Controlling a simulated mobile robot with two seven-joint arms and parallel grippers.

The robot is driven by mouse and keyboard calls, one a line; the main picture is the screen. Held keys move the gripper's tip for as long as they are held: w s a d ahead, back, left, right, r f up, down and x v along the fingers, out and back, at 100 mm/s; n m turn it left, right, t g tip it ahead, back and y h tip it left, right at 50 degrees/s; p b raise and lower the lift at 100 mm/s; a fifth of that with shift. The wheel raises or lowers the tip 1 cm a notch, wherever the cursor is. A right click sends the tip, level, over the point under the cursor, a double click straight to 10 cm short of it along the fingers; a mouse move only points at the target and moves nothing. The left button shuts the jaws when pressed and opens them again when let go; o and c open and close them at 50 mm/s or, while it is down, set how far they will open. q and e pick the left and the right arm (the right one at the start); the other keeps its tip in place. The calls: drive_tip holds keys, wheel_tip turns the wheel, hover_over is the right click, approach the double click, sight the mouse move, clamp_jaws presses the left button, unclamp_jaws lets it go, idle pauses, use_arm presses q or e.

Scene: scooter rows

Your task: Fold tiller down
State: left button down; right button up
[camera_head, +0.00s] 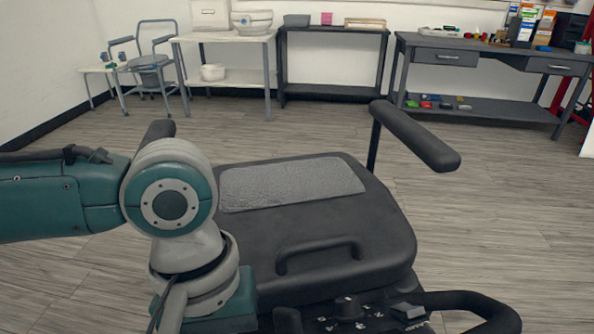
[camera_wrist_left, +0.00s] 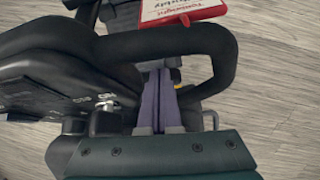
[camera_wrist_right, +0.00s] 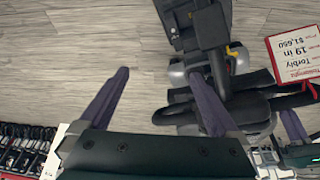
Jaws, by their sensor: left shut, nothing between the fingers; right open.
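The scooter's tiller head, a black control panel (camera_head: 350,312) with knobs, shows at the bottom of the head view with part of its black loop handle (camera_head: 485,308). In the left wrist view the loop handle (camera_wrist_left: 222,55) crosses the picture beside the panel (camera_wrist_left: 60,100). My left gripper (camera_wrist_left: 160,72) is shut and empty, its purple fingers together at the loop; contact is unclear. It also shows at the right of the right wrist view (camera_wrist_right: 283,113). My right gripper (camera_wrist_right: 161,76) is open and empty, its right finger overlapping black scooter parts in that view.
The scooter's black seat (camera_head: 390,235) with a grey patch and an armrest (camera_head: 415,135) stands in front of me. A red-and-white price tag (camera_wrist_right: 298,45) is near the handle. Tables (camera_head: 225,37) and a workbench (camera_head: 490,48) line the wall, with open floor before them.

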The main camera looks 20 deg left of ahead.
use_arm(q)
drive_tip(key=shift+s+d+r, duration=0.3)
drive_tip(key=shift+s+r, duration=0.15)
drive_tip(key=shift+s, duration=0.15)
drive_tip(key=r+p, duration=0.1)
drive_tip(key=p, duration=0.1)
drive_tip(key=s+d+p, duration=0.1)
drive_tip(key=p, duration=0.1)
drive_tip(key=r+p, duration=0.1)
drive_tip(key=p, duration=0.2)
drive_tip(key=shift+s+d+r, duration=0.15)
drive_tip(key=shift+s+r, duration=0.1)
drive_tip(key=shift+r, duration=0.05)
drive_tip(key=shift+s+d, duration=0.1)
drive_tip(key=shift+f, duration=0.25)
